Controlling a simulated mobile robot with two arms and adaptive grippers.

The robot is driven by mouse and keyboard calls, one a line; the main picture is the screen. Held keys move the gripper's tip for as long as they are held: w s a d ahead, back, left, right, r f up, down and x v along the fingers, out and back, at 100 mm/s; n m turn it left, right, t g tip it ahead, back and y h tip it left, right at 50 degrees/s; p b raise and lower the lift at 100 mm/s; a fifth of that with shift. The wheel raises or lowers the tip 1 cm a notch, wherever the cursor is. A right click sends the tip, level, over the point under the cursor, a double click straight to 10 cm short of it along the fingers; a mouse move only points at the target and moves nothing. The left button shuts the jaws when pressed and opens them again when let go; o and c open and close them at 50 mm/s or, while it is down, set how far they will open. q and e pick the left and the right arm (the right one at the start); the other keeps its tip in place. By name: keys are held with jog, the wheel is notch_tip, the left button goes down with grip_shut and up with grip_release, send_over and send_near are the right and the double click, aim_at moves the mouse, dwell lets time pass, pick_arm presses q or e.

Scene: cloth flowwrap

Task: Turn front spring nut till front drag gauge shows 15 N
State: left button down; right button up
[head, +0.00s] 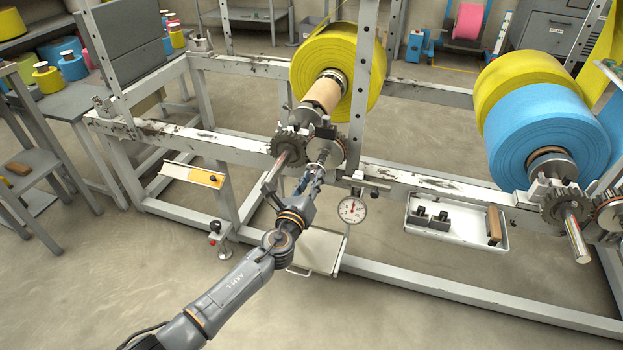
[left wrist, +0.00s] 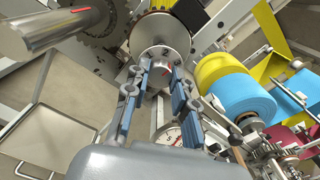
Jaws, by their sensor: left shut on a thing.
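My left gripper (head: 316,172) reaches up to the front spindle's end and is shut on the front spring nut. In the left wrist view the fingers (left wrist: 160,83) lie on both sides of the grey round spring nut (left wrist: 159,55), which carries a red mark. The front drag gauge (head: 352,209) is a white dial hanging under the rail, just right of the gripper; its needle looks roughly upright, but the number is too small to read. The dial also shows partly hidden between the fingers in the left wrist view (left wrist: 168,136). My right gripper is in neither view.
A toothed wheel (head: 287,147) sits left of the nut, with a yellow roll (head: 338,62) behind. A steel post (head: 365,80) stands close on the right. A white tray (head: 456,232) and a blue roll (head: 545,130) are farther right. The floor in front is clear.

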pick_arm(q)
jog(key=shift+f, duration=0.15)
dwell(0.3)
jog(key=c, duration=1.1)
grip_release()
jog(key=v, duration=1.2)
